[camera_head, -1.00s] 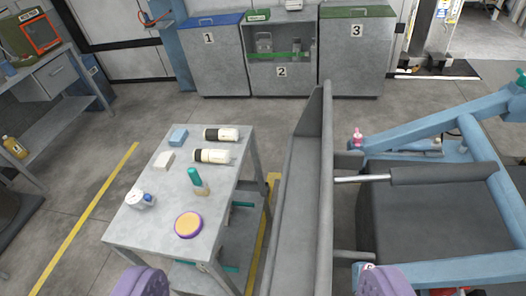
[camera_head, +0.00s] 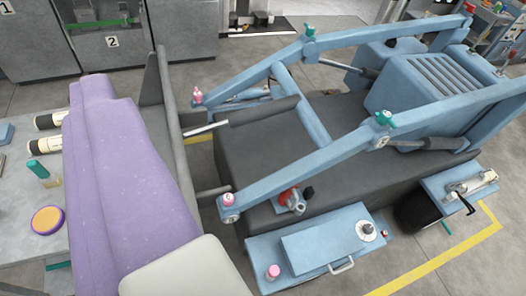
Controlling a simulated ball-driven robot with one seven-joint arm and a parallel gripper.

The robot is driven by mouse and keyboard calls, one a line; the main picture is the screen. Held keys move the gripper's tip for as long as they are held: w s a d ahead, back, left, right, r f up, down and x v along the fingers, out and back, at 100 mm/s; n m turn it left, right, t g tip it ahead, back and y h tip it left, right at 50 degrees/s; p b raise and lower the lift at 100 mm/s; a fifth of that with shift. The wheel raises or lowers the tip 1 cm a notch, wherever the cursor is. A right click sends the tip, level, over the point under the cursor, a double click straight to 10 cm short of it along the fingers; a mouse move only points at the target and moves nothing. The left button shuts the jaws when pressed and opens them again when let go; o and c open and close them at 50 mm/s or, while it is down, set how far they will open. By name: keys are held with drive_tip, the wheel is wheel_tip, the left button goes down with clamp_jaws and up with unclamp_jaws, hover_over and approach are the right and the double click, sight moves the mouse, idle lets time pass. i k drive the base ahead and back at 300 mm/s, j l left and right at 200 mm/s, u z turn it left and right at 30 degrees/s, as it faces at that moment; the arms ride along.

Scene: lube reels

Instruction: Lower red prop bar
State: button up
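I see no red bar that I can make out clearly. A small red fitting (camera_head: 290,197) with a dark part beside it sits on the near side of the blue loader machine, under its near lift arm (camera_head: 310,165). Whether it belongs to a prop bar I cannot tell. The far lift arm (camera_head: 250,72) runs parallel behind. Both arms reach left to the grey bucket (camera_head: 165,110). A large purple and white arm part of mine covers the left foreground and hides part of the bucket and table. My gripper's fingertips do not show.
A grey table (camera_head: 20,230) with a yellow-topped round tin (camera_head: 47,220) and bottles stands at left. A blue box (camera_head: 325,245) with a handle juts out at the machine's near side. Yellow-lined floor (camera_head: 440,260) is open at lower right. Grey cabinets (camera_head: 110,45) stand behind.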

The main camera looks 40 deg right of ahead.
sight(284, 199)
drive_tip(key=z, duration=1.2)
